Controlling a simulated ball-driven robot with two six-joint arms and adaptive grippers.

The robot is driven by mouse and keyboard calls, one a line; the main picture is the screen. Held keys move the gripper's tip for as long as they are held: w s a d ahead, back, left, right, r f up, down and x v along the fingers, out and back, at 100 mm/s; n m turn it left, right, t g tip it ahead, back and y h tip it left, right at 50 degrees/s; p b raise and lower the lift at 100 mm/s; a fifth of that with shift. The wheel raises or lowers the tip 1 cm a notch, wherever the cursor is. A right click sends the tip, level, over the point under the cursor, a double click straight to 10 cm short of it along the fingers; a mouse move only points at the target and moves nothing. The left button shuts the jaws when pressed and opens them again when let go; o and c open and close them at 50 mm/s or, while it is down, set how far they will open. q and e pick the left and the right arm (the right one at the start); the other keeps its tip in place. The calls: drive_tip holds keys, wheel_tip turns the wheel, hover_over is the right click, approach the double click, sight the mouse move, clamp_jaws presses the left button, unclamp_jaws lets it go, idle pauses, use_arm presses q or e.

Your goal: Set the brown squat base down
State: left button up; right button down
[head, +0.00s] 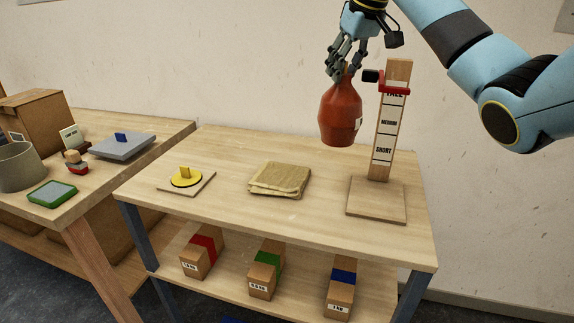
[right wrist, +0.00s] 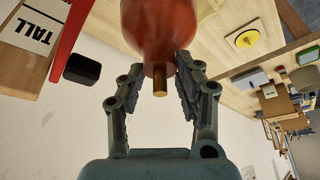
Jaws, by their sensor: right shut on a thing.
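The brown squat base (head: 340,112) is a reddish-brown, bottle-shaped body with a wide lower part and a narrow neck. It hangs roughly upright above the table (head: 225,222), apart from the top. My right gripper (head: 345,72) is shut on its neck from above. In the right wrist view the base (right wrist: 158,28) is cut off by the top edge, and the fingers of my right gripper (right wrist: 160,85) flank its neck, with a brass-coloured stub between them. A pale label shows on the base's right side in the head view. My left gripper is not in view.
A wooden height gauge (head: 384,135) marked TALL, MEDIUM and SHORT stands right beside the base, with a red slider (head: 395,88). A folded cloth (head: 280,179) and a yellow disc on a board (head: 187,178) lie on the table. Bare wood surrounds them. Weighted blocks (head: 265,272) sit below.

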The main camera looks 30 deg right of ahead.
sight(338, 141)
wheel_tip(338, 141, down, 12)
drive_tip(key=shift+f+p, duration=0.25)
drive_tip(key=shift+p, duration=0.6)
drive_tip(key=shift+f, duration=2.55)
drive_tip(key=c, duration=1.2)
unclamp_jaws()
drive_tip(key=shift+s+f, duration=0.1)
drive_tip(key=shift+o, duration=1.4)
